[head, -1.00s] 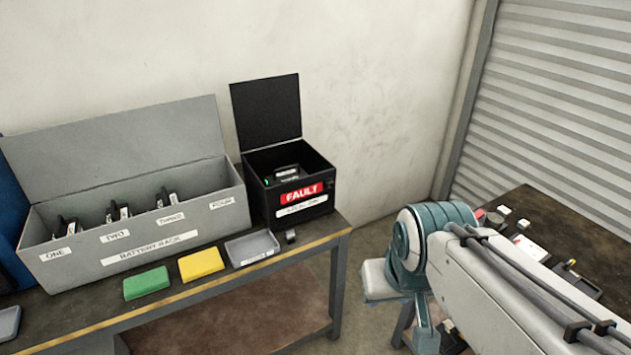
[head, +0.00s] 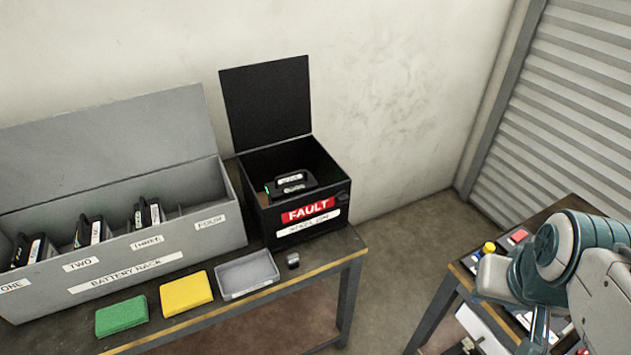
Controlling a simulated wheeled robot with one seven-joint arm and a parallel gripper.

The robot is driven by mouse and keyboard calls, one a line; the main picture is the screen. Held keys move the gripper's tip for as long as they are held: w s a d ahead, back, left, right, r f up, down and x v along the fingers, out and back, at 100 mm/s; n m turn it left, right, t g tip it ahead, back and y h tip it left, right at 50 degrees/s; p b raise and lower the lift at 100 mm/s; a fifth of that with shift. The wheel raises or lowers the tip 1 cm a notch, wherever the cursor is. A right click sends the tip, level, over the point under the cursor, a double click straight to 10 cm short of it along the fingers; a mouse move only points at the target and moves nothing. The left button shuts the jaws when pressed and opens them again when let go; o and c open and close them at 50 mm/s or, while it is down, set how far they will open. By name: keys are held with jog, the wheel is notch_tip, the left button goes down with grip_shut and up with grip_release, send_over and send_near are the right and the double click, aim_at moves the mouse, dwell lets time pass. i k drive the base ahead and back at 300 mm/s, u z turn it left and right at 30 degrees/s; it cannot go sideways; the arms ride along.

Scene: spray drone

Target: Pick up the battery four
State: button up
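A black battery (head: 291,184) with white labels and a small green light lies inside the open black fault box (head: 320,228). Its label is too small to read. The grey battery rack (head: 150,262) stands to the left with its lid open. Black batteries (head: 90,230) stand in its slots marked one, two and three. The slot marked four (head: 190,203) shows no battery. My arm is at the lower right, well to the right of the fault box; my gripper cannot be made out.
A green block (head: 121,316), a yellow block (head: 186,293), a grey tray (head: 247,274) and a small dark piece (head: 293,261) lie along the front of the bench (head: 350,245). A second table (head: 562,208) with small items stands at the right under my arm. Bare floor lies between.

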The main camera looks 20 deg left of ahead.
aim_at(285, 187)
jog(key=u, duration=0.25)
jog(key=i, duration=0.6)
jog(key=u, duration=0.95)
jog(key=i, duration=0.3)
jog(key=u, duration=0.3)
